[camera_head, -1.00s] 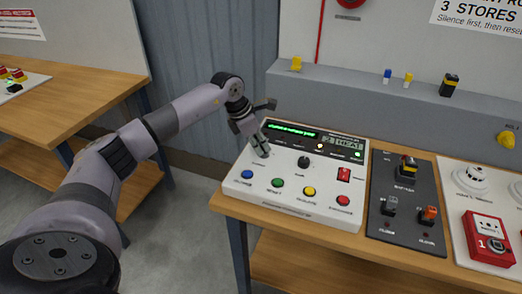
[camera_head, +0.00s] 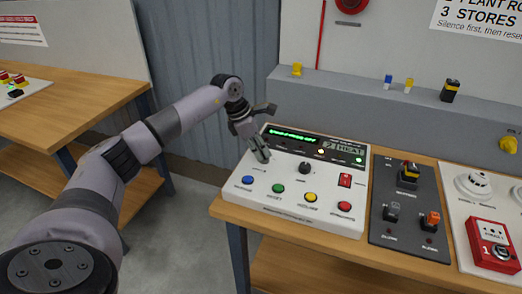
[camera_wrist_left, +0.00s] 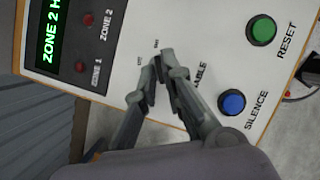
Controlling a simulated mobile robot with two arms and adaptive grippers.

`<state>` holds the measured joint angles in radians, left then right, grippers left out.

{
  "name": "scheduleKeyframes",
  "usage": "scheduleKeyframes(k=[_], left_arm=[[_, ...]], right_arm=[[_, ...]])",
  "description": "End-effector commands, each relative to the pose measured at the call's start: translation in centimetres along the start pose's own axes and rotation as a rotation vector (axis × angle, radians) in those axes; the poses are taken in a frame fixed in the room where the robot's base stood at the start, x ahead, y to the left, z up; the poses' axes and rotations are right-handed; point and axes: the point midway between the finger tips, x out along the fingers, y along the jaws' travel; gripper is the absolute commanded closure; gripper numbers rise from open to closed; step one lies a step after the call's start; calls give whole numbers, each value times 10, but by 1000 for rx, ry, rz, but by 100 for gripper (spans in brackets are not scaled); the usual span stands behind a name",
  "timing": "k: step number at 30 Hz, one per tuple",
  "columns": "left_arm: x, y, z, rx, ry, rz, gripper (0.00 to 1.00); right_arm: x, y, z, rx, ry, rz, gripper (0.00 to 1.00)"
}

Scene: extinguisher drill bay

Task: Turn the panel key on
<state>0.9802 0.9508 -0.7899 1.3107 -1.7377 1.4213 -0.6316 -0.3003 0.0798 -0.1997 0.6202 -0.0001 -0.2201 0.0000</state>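The white alarm panel (camera_head: 232,192) stands on the wooden bench, with a lit green display (camera_head: 292,136). My left gripper (camera_head: 263,158) points down at the panel's left part, above the blue silence button (camera_head: 248,180). In the left wrist view its two fingers (camera_wrist_left: 158,72) nearly meet over the ENABLE key spot, beside small position labels. A small dark piece that looks like the panel key (camera_wrist_left: 154,61) shows between the fingertips; most of it is hidden. The fingers appear shut on it. Its turn position cannot be read. My right gripper is not in view.
Green (camera_head: 278,188), yellow (camera_head: 311,197) and red (camera_head: 344,206) buttons line the panel's front. A dark switch plate (camera_head: 408,241) and red call point (camera_head: 492,243) stand further right.

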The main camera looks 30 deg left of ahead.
Motion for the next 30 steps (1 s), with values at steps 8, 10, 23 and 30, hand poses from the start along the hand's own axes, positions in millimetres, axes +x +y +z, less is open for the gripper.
scheduleKeyframes(k=[8, 10, 23, 30], left_arm=[[1, -1, 0, -2, 1, -2, 75], [1, -1, 0, -2, 1, -2, 75], [-38, 1, 0, -2, -2, 2, 75], [-88, 1, 0, -1, -1, 2, 75]], right_arm=[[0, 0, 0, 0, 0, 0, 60], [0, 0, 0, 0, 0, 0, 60], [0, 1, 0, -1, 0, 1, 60], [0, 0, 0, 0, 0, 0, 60]])
